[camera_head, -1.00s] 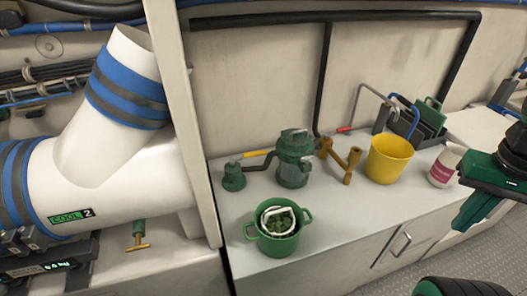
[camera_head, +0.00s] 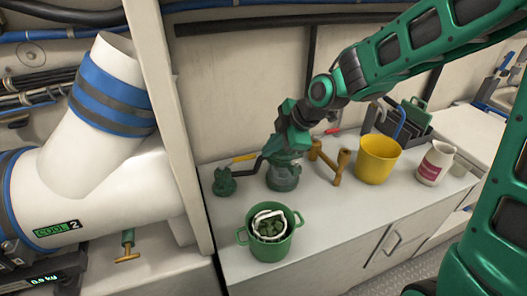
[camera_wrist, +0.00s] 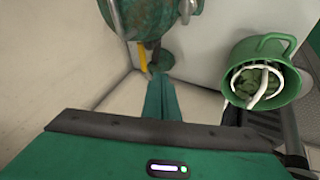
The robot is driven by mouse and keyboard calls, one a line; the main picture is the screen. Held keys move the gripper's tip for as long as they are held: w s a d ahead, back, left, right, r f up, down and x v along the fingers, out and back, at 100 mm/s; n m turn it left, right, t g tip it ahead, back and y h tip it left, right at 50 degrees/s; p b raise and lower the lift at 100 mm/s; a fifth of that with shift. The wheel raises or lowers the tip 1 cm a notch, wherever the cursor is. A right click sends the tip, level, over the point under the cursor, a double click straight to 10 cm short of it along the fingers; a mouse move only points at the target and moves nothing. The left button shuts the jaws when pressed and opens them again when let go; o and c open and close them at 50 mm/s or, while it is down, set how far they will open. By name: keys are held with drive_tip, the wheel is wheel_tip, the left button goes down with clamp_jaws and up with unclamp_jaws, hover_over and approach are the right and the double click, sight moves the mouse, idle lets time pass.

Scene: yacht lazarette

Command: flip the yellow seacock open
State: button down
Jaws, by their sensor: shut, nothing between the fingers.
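The seacock (camera_head: 224,181) is a small green fitting at the left end of the white counter, with a yellow lever (camera_head: 244,158) lying roughly level behind it. In the wrist view the yellow lever (camera_wrist: 143,58) shows beside the green fitting (camera_wrist: 163,60), just beyond my fingertips. My gripper (camera_wrist: 160,82) is shut and empty. In the head view my gripper (camera_head: 288,138) hangs over the green strainer, right of the lever. It appears apart from the lever; its fingertips are hard to make out there.
The green strainer (camera_head: 284,178) stands right beside the seacock. A green pot (camera_head: 267,248) is in front. A brass fitting (camera_head: 338,166), yellow bucket (camera_head: 377,160) and white cup (camera_head: 435,163) stand rightward. A white post (camera_head: 178,130) bounds the left side.

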sight(249, 156)
drive_tip(key=w+a+f, duration=0.4)
drive_tip(key=w+f, duration=0.3)
drive_tip(key=f, duration=0.1)
drive_tip(key=shift+a+f, duration=0.15)
drive_tip(key=shift+a, duration=0.15)
drive_tip(key=shift+w+n, duration=0.4)
drive_tip(key=shift+w, duration=0.35)
